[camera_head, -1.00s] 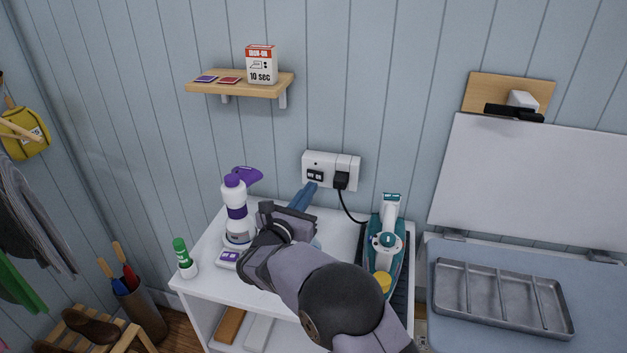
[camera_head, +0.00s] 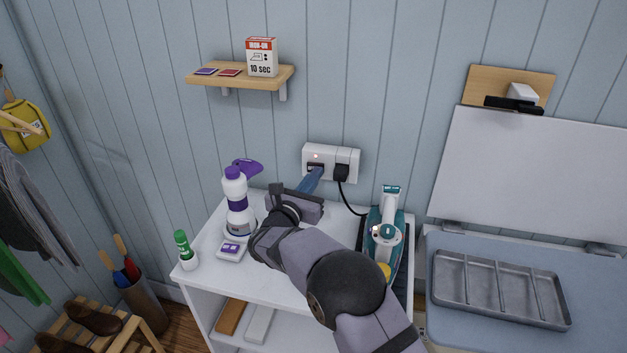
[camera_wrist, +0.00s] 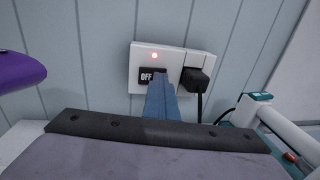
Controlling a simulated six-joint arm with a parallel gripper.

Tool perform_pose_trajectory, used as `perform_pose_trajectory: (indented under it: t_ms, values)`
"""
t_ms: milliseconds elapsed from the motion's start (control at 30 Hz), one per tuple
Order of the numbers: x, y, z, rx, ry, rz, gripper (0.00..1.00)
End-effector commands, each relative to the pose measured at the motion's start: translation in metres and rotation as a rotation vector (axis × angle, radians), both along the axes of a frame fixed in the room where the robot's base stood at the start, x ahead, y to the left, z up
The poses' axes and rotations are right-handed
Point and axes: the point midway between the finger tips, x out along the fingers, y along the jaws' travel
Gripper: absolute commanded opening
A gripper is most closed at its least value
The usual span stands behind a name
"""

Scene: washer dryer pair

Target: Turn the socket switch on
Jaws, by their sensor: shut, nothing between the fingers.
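The white wall socket (camera_head: 345,154) is fixed to the panelled wall above the white cabinet. In the wrist view the socket plate (camera_wrist: 140,65) shows a red light (camera_wrist: 154,56) lit above the dark switch (camera_wrist: 147,76), whose left half reads "OFF". My gripper (camera_head: 313,175) is shut and empty, and its blue fingers are at the switch. In the wrist view the fingertips (camera_wrist: 160,78) cover the switch's right half. I cannot tell how hard they touch it. A black plug (camera_wrist: 194,80) sits in the socket just to their right.
A teal iron (camera_head: 385,235) stands right of my arm, with the black cord (camera_head: 350,203) running down towards it. A white and purple spray bottle (camera_head: 237,205) stands left of my gripper. A small shelf (camera_head: 240,79) is above. The cabinet top (camera_head: 215,235) has some bare room.

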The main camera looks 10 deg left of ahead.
Motion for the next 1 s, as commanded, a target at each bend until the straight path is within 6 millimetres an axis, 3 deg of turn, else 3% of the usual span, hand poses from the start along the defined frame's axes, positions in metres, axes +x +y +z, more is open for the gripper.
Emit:
perform_pose_trajectory:
  t_ms: [467,667,1000]
  values:
    - [-0.007,-0.003,0.002,0.002,-0.004,-0.003,0.00]
    - [-0.030,-0.004,0.001,0.000,-0.004,0.001,0.00]
    - [-0.090,-0.013,-0.001,0.000,-0.004,0.003,0.00]
